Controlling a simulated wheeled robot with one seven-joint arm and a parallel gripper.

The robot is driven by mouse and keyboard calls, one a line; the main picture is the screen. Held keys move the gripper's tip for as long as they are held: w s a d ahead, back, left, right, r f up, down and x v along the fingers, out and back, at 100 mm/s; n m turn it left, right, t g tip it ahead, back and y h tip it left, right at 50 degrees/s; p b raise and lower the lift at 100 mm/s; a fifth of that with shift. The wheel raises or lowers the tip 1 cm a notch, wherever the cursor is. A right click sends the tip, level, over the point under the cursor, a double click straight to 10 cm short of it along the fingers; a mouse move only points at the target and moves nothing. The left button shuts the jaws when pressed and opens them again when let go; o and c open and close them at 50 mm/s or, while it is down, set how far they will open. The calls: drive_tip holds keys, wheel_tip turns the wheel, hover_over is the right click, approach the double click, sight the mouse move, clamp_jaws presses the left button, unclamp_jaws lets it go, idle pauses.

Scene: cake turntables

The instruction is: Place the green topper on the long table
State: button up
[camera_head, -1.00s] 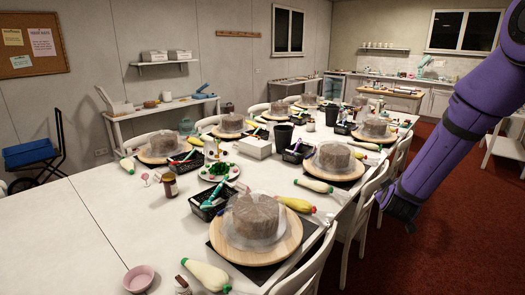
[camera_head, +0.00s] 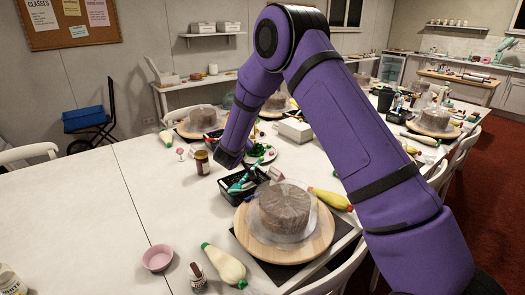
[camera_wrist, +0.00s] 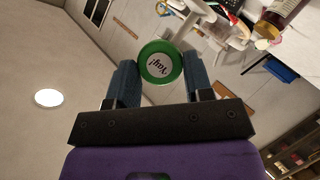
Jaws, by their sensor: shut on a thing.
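The green topper (camera_wrist: 161,63) is a round green disc with a white face that reads "Yay!". In the wrist view my gripper (camera_wrist: 160,72) has its two fingers shut on the disc's edges. The long table (camera_head: 115,215) is white and runs from the near left to the back of the room in the head view. My arm reaches over it there, its end low beside a black tray (camera_head: 235,193). The fingers and the held topper cannot be made out clearly in the head view.
A cake (camera_head: 284,210) on a wooden turntable (camera_head: 262,248) stands close to my arm. The table's left part is mostly bare.

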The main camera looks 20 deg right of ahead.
drive_tip(key=w+a+f+m+g+h, duration=0.15)
drive_tip(key=a+f, duration=0.45)
drive_tip(key=a, duration=0.7)
drive_tip(key=w+a+f+m+g+h, duration=0.15)
drive_tip(key=a+f, duration=0.45)
drive_tip(key=a, duration=0.8)
drive_tip(key=s+a+f, duration=0.2)
drive_tip(key=a+f, duration=0.1)
drive_tip(key=a, duration=0.3)
drive_tip(key=s+a+f+t, duration=0.1)
drive_tip(key=s+a+f, duration=0.2)
drive_tip(key=a, duration=0.4)
drive_tip(key=shift+n+y, duration=0.3)
drive_tip(key=shift+y, duration=0.1)
